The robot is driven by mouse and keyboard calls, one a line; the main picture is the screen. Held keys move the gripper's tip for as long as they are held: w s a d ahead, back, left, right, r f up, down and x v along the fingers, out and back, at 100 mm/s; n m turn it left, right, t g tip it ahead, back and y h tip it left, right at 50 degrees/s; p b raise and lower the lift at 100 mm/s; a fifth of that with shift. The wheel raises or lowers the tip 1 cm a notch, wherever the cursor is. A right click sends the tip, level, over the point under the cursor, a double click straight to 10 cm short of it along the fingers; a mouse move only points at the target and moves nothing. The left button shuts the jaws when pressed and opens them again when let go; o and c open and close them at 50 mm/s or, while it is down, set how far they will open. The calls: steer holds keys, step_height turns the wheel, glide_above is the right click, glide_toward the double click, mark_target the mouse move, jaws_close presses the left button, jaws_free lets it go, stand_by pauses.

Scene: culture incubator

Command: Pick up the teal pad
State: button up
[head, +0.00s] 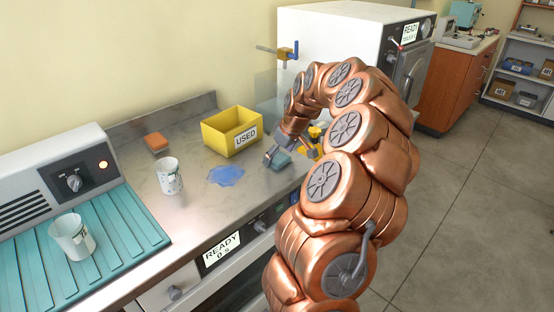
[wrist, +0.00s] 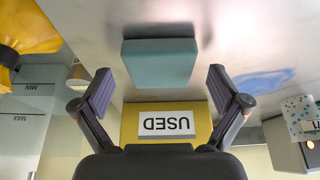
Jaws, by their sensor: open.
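The teal pad (wrist: 158,64) lies flat on the metal counter, ahead of my gripper (wrist: 161,88) in the wrist view. My gripper's two fingers are spread wide, one to each side of the pad's line, and nothing is between the tips. The pad appears just beyond the fingertips, not touching them. In the head view my gripper (head: 277,153) is low over the counter by the yellow bin, and the teal pad (head: 283,161) is partly hidden by it.
A yellow bin labelled USED (head: 219,135) stands close by. A blue puddle (head: 227,175), a speckled cup (head: 169,178) and an orange pad (head: 156,141) are to the left. Another cup (head: 70,238) stands on a ribbed teal surface (head: 120,240). A yellow object (wrist: 25,28) shows near my gripper.

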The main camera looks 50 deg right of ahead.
mark_target(279, 158)
steer(key=shift+c, duration=0.4)
steer(key=c, duration=0.9)
steer(key=shift+o, duration=0.2)
steer(key=shift+r, duration=0.1)
steer(key=shift+r+b, duration=0.35)
steer(key=shift+r, duration=1.25)
steer(key=shift+s+r, duration=0.1)
steer(key=shift+s, duration=0.05)
steer(key=s+a+b, duration=0.1)
steer(key=s+a, duration=0.3)
steer(key=s, duration=0.2)
steer(key=s+a+r+b, duration=0.1)
steer(key=s+a, duration=0.3)
steer(key=s, duration=0.3)
steer(key=shift+s+a+r+b, duration=0.2)
steer(key=shift+b, duration=0.15)
